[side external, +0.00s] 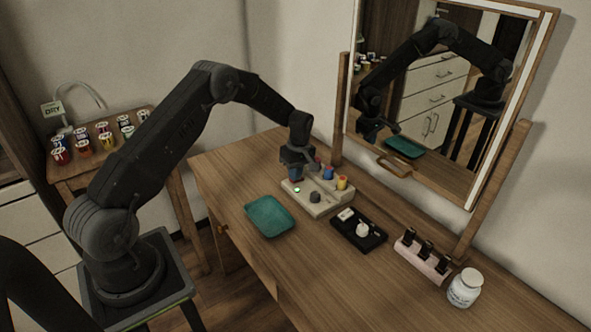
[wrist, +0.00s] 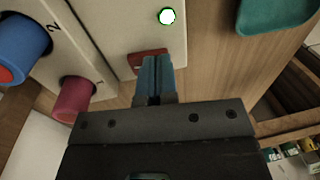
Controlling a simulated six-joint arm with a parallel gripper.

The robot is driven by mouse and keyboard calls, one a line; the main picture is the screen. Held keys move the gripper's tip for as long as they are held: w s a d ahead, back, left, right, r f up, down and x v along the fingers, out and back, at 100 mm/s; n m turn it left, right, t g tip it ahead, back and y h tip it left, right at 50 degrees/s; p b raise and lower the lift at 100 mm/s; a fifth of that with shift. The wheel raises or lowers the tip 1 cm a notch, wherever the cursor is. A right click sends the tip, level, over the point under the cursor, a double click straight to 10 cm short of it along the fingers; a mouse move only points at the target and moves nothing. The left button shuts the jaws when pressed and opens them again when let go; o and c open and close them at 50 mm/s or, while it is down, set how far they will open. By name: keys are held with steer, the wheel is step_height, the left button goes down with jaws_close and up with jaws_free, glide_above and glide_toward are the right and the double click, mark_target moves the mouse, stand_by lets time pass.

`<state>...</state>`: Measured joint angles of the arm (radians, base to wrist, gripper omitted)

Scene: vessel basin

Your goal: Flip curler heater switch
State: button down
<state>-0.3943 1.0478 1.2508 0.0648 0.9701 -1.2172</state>
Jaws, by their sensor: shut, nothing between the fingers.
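The curler heater (side external: 330,204) is a cream box on the wooden dressing table, with blue, red and yellow rollers and a dark round knob on top. A bright light with a green rim (wrist: 167,17) glows on its panel in both views. The red switch (wrist: 147,57) sits near the panel's edge in the wrist view, partly hidden behind my fingertips. My gripper (wrist: 154,66) is shut and empty, its fingers pointing at the switch. I cannot tell whether they touch it. In the side view my gripper (side external: 294,176) is over the heater's left end and hides the switch.
A teal tray (side external: 269,216) lies left of the heater. A black tray (side external: 358,229) with small white items, a pink stand (side external: 423,258) with dark bottles and a white jar (side external: 464,287) lie to the right. A framed mirror (side external: 440,90) stands behind.

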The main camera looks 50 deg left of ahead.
steer(key=shift+s+f, duration=0.65)
steer(key=shift+f, duration=0.15)
steer(key=shift+w, duration=0.15)
steer(key=shift+w+r, duration=0.2)
steer(key=shift+w, duration=0.5)
steer(key=shift+w+r, duration=0.15)
steer(key=shift+r, duration=0.35)
step_height(320, 180, up, 14)
steer(key=w, duration=0.1)
steer(key=f, duration=0.4)
steer(key=s+f, duration=0.1)
steer(key=f, duration=0.8)
steer(key=shift+s+a+f, duration=0.2)
steer(key=shift+s+f, duration=0.1)
steer(key=shift+f, duration=0.1)
